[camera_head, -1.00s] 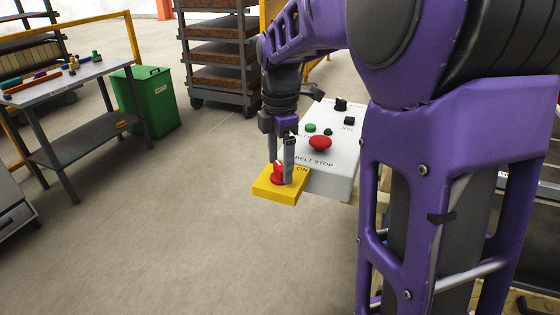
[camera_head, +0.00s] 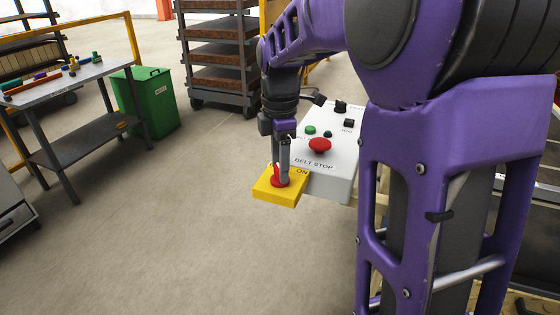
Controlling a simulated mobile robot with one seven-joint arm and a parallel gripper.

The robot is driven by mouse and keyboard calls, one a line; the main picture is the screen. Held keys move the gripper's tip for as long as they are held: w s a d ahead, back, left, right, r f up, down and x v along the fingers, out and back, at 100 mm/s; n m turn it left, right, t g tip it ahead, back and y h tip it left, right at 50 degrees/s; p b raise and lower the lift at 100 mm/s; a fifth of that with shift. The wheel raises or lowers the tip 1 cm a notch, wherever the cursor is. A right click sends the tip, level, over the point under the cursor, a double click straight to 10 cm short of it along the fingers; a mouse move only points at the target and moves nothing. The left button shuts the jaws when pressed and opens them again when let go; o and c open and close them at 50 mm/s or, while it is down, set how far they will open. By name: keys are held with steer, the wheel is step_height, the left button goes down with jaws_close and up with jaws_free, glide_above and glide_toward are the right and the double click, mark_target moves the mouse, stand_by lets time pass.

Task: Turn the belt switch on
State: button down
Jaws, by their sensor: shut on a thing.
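The belt switch is a red rotary knob (camera_head: 275,180) on a yellow plate (camera_head: 270,194) with the word ON printed at its right. It sits at the near left end of a light grey control box (camera_head: 335,181). My gripper (camera_head: 281,178) points down over the knob and is shut on it. The fingers hide much of the knob, so its exact angle cannot be told.
The box also carries a red mushroom button (camera_head: 320,145) above the words BELT STOP, a green button (camera_head: 310,130) and black knobs. A green bin (camera_head: 148,102), a workbench (camera_head: 75,82) and a rack (camera_head: 220,52) stand behind. The floor at left is clear.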

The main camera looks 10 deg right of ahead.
steer(key=m+p, duration=0.2)
steer(key=m, duration=0.2)
steer(key=shift+r, duration=0.1)
steer(key=m+p, duration=0.2)
steer(key=m, duration=0.2)
steer(key=shift+m, duration=0.4)
steer(key=m+p, duration=0.1)
steer(key=m, duration=0.3)
steer(key=shift+m+p, duration=0.6)
steer(key=shift+m, duration=1.3)
steer(key=shift+c, duration=1.2)
jaws_free()
step_height(320, 180, up, 17)
steer(key=p, duration=0.1)
steer(key=shift+r+p, duration=0.15)
steer(key=shift+p, duration=0.2)
